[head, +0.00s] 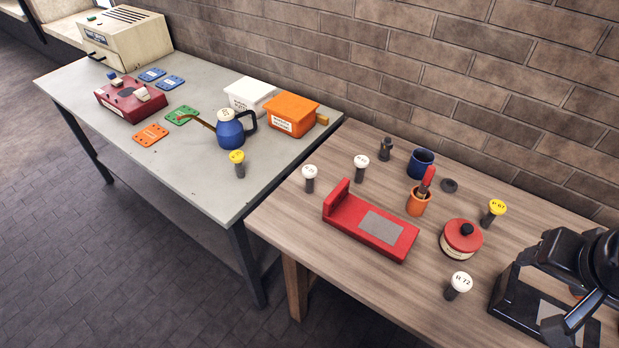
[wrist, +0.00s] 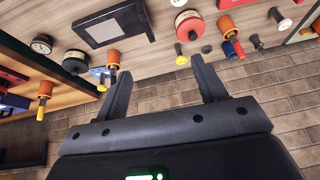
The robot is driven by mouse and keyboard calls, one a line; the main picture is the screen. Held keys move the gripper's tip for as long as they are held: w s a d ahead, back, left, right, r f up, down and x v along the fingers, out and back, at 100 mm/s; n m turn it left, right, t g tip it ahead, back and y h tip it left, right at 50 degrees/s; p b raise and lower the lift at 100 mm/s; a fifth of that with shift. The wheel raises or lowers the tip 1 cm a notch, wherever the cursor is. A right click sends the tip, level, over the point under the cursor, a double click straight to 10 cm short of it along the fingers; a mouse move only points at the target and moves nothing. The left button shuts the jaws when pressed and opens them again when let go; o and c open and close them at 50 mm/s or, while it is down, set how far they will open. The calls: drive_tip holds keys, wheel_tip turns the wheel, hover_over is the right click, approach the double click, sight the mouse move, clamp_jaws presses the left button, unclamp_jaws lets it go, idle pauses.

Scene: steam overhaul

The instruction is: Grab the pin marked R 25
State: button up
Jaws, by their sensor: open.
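Several pins with round marked caps stand on the wooden table (head: 290,225). A white-capped pin (head: 461,281) at the front reads R 72. Two more white-capped pins, one at the left (head: 309,173) and one behind it (head: 361,163), have marks too small to read surely. A yellow-capped pin (head: 495,208) at the right seems to read P 67. Another yellow-capped pin (head: 237,158) stands on the grey table. I cannot tell which pin is R 25. My gripper (wrist: 163,82) is open and empty, apart from the pins, in the wrist view.
A red stand (head: 410,245), a red round tin (head: 462,236), an orange cup (head: 418,203) with a red-handled tool and a blue mug (head: 421,163) crowd the wooden table. A black stand (head: 503,297) is at its right. The brick wall closes the back.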

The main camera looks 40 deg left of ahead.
drive_tip(key=w+a+f+m+g+y, duration=0.1)
drive_tip(key=w+a+g, duration=0.1)
drive_tip(key=w+a, duration=0.85)
drive_tip(key=w+a+m+g, duration=0.1)
drive_tip(key=w+a, duration=0.7)
drive_tip(key=a, duration=0.6)
drive_tip(key=g+h, duration=0.1)
drive_tip(key=g, duration=0.1)
approach(310, 180)
drive_tip(key=shift+w+a+f+m, duration=0.15)
drive_tip(key=shift+w+a+m, duration=0.25)
drive_tip(key=shift+w+a, duration=0.35)
wheel_tip(310, 180, down, 5)
drive_tip(key=shift+f, duration=0.25)
drive_tip(key=f, duration=0.5)
drive_tip(key=shift+s+d+f, duration=0.2)
drive_tip(key=shift+d+f, duration=0.05)
drive_tip(key=shift+f, duration=0.05)
